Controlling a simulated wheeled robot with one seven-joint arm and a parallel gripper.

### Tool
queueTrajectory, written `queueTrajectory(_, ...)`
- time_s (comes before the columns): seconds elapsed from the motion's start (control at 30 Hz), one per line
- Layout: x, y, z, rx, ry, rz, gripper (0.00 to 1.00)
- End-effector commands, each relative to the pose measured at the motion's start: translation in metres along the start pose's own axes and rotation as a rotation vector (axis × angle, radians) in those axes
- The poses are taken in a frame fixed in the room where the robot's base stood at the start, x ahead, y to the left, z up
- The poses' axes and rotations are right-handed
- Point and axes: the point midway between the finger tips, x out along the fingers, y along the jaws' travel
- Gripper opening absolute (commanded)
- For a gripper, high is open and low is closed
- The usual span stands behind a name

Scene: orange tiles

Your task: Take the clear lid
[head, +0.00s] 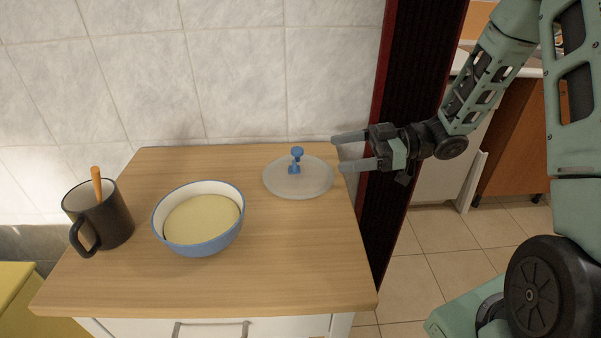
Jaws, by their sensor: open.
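The clear lid (312,186) lies flat near the back right of the wooden counter top. It is a translucent round disc with a blue knob (296,160) standing up from its middle. My gripper (336,153) is open and empty, its two fingers pointing left toward the lid. The fingertips are at the right side of the lid, near its rim and to the right of the knob. I cannot tell whether the lower finger is over the rim or just beside it.
A blue-and-white bowl (205,246) with pale yellow contents stands left of the lid. A black mug (112,222) with an orange-brown handle sticking out stands further left. A tiled wall (230,70) closes the back. The counter's front right (300,270) is clear.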

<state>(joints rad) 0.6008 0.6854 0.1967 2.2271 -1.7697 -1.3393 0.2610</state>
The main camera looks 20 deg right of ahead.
Motion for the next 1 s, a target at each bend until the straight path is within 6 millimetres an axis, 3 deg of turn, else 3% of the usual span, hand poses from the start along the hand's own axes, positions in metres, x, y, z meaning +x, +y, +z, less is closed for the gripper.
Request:
queueTrajectory(0.2, 0.04, 0.0, 0.0, -0.001, 0.0, -0.002, 0.82)
queueTrajectory(0.47, 0.059, 0.0, 0.0, -0.001, -0.001, -0.001, 0.82)
queueTrajectory(0.7, 0.094, 0.0, -0.001, -0.001, 0.0, -0.002, 0.82)
queueTrajectory(1.0, 0.105, 0.001, -0.001, -0.001, -0.001, 0.001, 0.82)
